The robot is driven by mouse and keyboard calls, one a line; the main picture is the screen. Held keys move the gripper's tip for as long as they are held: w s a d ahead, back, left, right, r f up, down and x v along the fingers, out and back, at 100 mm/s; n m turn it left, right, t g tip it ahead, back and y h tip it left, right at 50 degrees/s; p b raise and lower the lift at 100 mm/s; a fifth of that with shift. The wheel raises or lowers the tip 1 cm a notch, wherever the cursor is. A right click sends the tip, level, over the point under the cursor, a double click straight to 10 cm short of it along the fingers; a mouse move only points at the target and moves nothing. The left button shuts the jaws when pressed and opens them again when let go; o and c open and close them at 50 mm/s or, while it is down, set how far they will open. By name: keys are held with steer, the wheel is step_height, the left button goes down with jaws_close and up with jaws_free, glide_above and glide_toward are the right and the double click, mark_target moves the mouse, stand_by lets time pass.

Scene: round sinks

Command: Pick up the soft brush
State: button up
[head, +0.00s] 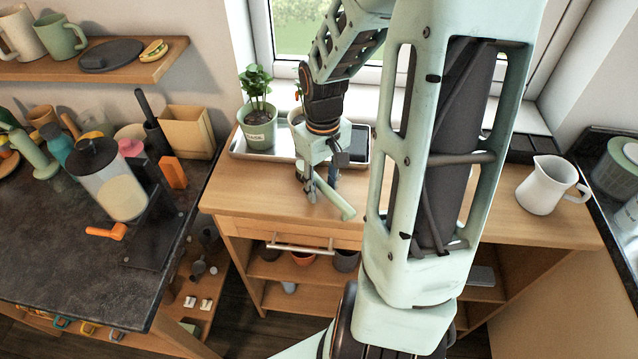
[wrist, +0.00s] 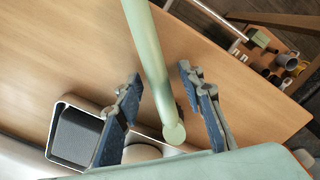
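The soft brush shows as a pale green rod-like handle (head: 338,204) at the wooden counter, under my gripper (head: 322,188) in the head view. In the wrist view the handle (wrist: 152,60) runs from the top edge down between the two fingers and ends in a rounded tip. No bristles can be made out. My gripper (wrist: 160,85) is open, with one blue-grey finger on each side of the handle. Small gaps show between the fingers and the handle. Whether the brush touches the counter is unclear.
A tray (head: 281,153) with a potted plant (head: 258,122) stands behind my gripper by the window. A white jug (head: 547,186) is on the right of the wooden counter (head: 240,200). A blender-like jar (head: 118,187) and clutter fill the dark worktop at left.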

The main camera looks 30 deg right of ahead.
jaws_close()
steer(key=shift+r, duration=0.1)
stand_by(0.4)
